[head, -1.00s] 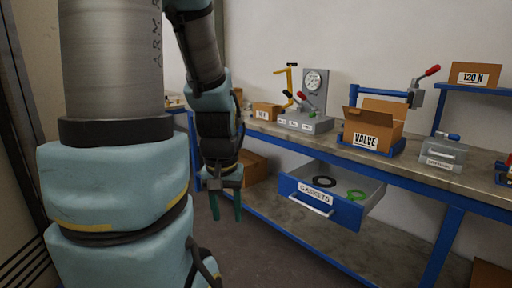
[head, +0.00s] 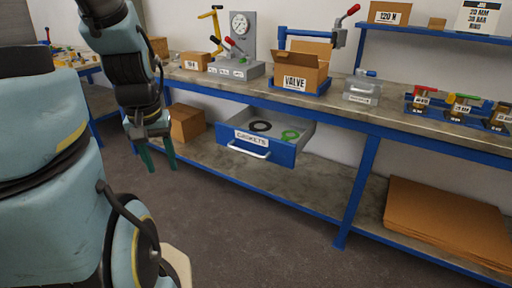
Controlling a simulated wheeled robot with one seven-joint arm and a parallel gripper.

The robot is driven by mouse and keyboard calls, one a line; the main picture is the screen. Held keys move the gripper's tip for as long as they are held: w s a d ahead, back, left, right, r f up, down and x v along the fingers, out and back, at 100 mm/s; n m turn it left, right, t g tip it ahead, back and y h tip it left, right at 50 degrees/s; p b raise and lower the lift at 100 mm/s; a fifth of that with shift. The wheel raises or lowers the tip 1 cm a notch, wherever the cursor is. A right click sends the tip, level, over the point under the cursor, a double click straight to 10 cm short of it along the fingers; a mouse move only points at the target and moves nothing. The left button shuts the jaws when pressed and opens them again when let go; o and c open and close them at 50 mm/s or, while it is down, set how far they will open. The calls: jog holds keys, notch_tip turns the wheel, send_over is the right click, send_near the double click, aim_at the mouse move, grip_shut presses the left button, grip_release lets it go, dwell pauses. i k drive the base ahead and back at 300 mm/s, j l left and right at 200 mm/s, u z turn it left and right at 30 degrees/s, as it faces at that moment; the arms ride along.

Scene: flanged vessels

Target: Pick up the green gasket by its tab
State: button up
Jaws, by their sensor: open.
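The green gasket (head: 290,135) is a ring lying in the open blue drawer (head: 279,154) labelled GASKETS, under the bench. Its tab is too small to make out clearly. A black ring gasket (head: 260,126) lies to its left in the same drawer. My gripper (head: 160,157) hangs with its green fingers pointing down, open and empty. It is left of the drawer in the picture, apart from it and from the gasket.
The workbench (head: 330,105) carries a VALVE carton (head: 296,78), a gauge stand (head: 241,45) and several clamps. A cardboard box (head: 187,122) sits on the lower shelf left of the drawer. Flat cardboard (head: 445,218) lies lower right. The floor in front is clear.

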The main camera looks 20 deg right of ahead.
aim_at(286, 139)
jog(key=i+l+u, duration=0.1)
jog(key=l+u, duration=0.25)
jog(key=l, duration=0.5)
jog(key=l+u, duration=0.35)
jog(key=l, duration=0.55)
jog(key=k+l+u, duration=0.1)
jog(key=l+u, duration=0.3)
jog(key=l, duration=0.5)
